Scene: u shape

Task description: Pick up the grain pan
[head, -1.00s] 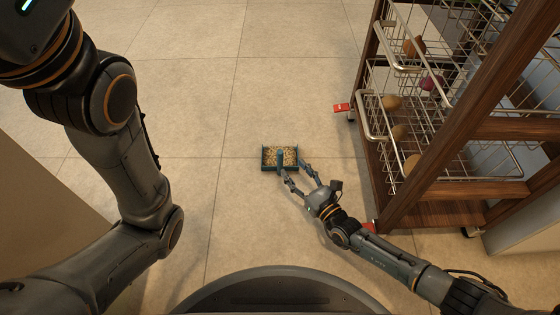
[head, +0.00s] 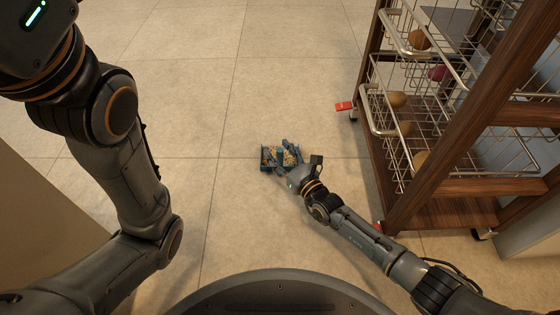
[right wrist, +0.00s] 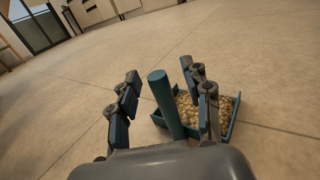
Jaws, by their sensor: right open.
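The grain pan (head: 265,158) is a small teal tray filled with tan grain, lying on the tiled floor ahead of me. In the right wrist view its teal handle (right wrist: 163,102) stands up, slightly tilted, and its rim (right wrist: 234,117) shows behind the right-hand fingers. My right gripper (head: 282,161) is over the pan and covers part of it.
A wooden rack (head: 437,210) with wire baskets (head: 385,128) holding round produce stands on the right. A red tag (head: 345,106) is near its foot. A beige panel (head: 40,215) is at the left. The floor around the pan is clear.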

